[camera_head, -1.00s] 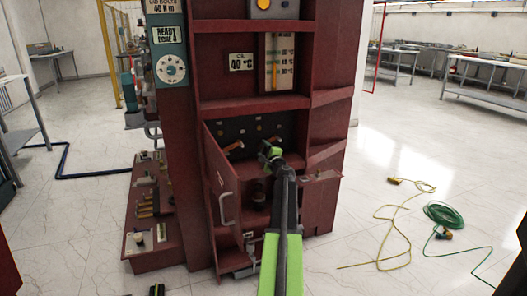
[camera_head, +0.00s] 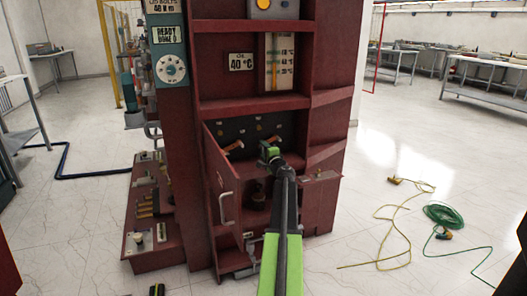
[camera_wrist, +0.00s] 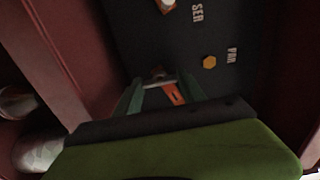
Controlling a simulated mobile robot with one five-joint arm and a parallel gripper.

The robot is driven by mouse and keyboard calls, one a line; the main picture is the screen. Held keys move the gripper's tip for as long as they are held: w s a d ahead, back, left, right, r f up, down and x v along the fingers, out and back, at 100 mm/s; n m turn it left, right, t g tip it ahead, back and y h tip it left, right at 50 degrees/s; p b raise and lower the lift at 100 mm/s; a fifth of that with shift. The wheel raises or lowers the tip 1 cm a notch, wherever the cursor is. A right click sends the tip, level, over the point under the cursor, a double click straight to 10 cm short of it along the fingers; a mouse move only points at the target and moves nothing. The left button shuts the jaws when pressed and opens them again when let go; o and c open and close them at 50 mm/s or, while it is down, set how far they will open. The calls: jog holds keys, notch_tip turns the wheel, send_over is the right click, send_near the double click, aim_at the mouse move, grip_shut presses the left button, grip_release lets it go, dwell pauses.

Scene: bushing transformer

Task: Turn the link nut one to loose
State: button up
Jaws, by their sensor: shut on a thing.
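A dark link panel (camera_head: 245,131) stands in the open compartment of the red transformer cabinet. My gripper (camera_head: 266,147) reaches in against it. In the wrist view, the teal fingers of my gripper (camera_wrist: 157,84) are shut on a small grey metal nut (camera_wrist: 154,74). An orange-copper link (camera_wrist: 175,94) runs from beside that nut, partly hidden by the fingers. Another link with a pale nut (camera_wrist: 167,5) is cut off at the top edge. A copper link also shows left of my gripper in the head view (camera_head: 234,147). How tight the nut sits cannot be told.
The compartment's red door (camera_head: 222,190) hangs open at the left. A side ledge (camera_head: 322,176) juts at the right. A yellow cable (camera_head: 405,225) and a green hose (camera_head: 444,216) lie on the floor.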

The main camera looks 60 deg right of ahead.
jog(key=o, duration=1.4)
jog(key=shift+c, duration=0.2)
jog(key=shift+s, duration=0.1)
jog(key=v, duration=1.7)
jog(key=shift+a, duration=0.2)
jog(key=shift+s, duration=0.1)
